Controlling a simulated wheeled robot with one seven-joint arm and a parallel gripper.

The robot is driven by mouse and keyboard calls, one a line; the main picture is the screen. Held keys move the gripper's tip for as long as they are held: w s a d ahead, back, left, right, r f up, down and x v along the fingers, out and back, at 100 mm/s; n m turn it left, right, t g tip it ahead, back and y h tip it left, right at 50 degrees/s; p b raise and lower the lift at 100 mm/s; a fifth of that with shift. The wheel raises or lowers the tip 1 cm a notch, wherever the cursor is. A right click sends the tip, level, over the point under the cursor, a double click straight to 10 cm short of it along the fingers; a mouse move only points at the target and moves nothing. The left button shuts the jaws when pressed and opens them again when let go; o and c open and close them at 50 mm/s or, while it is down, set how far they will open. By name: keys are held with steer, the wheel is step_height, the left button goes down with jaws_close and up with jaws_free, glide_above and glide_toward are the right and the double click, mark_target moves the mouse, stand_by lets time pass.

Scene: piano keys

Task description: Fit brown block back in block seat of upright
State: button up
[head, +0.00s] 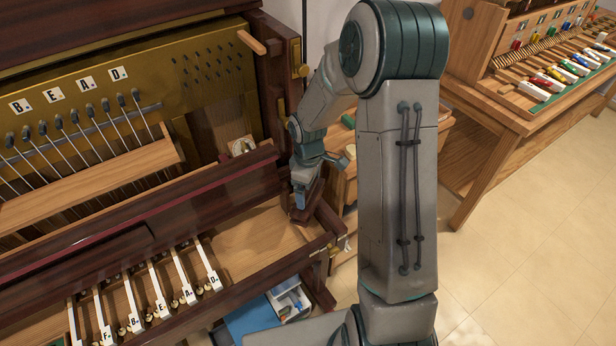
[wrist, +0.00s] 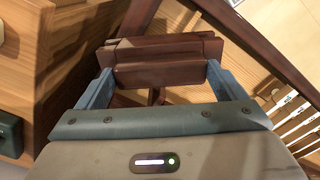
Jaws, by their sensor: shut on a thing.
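The brown block (wrist: 165,72) is dark red-brown with a stepped shape. In the wrist view my gripper (wrist: 160,88) is shut on it, with a blue-grey finger at each end. In the head view my gripper (head: 303,192) is at the right end of the upright (head: 150,215), above the bare wooden key bed (head: 262,240) near the right side. The block seat is not clearly seen.
Lettered white keys (head: 210,265) stand left of the bare bed; they show at lower right in the wrist view (wrist: 295,118). A wooden bench (head: 490,110) with coloured keys stands at the right. The floor (head: 540,230) is clear.

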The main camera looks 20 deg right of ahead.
steer(key=n, duration=0.1)
steer(key=r+n, duration=0.1)
steer(key=n, duration=0.3)
steer(key=shift+w+r, duration=0.15)
steer(key=shift+r, duration=0.1)
steer(key=n, duration=0.3)
steer(key=r+n, duration=0.1)
steer(key=n, duration=0.1)
steer(key=shift+r+n, duration=0.2)
steer(key=shift+n, duration=0.2)
steer(key=shift+f, duration=0.15)
steer(key=shift+f+b, duration=4.35)
steer(key=shift+f, duration=1.3)
steer(key=shift+f, duration=0.1)
steer(key=o, duration=1.2)
step_height(320, 180, up, 14)
steer(key=shift+f+p, duration=0.1)
steer(key=shift+p, duration=0.5)
